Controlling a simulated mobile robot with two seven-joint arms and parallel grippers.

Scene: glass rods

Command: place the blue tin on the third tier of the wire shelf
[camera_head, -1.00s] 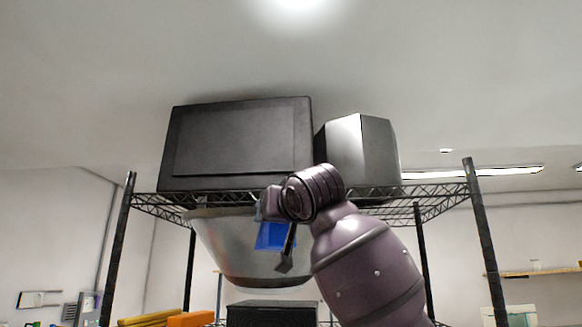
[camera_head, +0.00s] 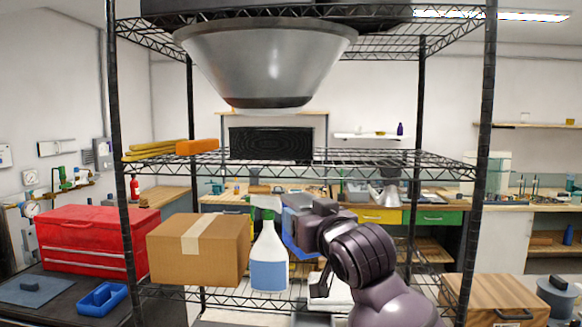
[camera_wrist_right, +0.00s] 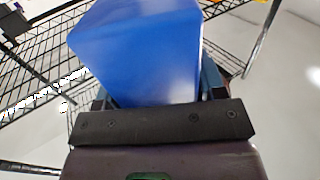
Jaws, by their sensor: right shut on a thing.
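My right gripper (camera_head: 306,248) is shut on the blue tin (camera_head: 298,232). The arm largely hides the tin in the head view. In the right wrist view the tin (camera_wrist_right: 140,50) is a large blue block with rounded edges, held between the fingers (camera_wrist_right: 158,92). The black wire shelf (camera_head: 452,168) stands in front of me with three tiers in view. The tin appears in front of the bay between the lowest visible tier and the middle one, right of a spray bottle. Whether it is inside the shelf, I cannot tell. My left gripper is not in view.
A cardboard box (camera_head: 198,250) and the spray bottle (camera_head: 268,262) stand on the lowest visible tier. The middle tier holds orange and yellow items (camera_head: 170,149) and a black box (camera_head: 270,143); its right part is clear.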

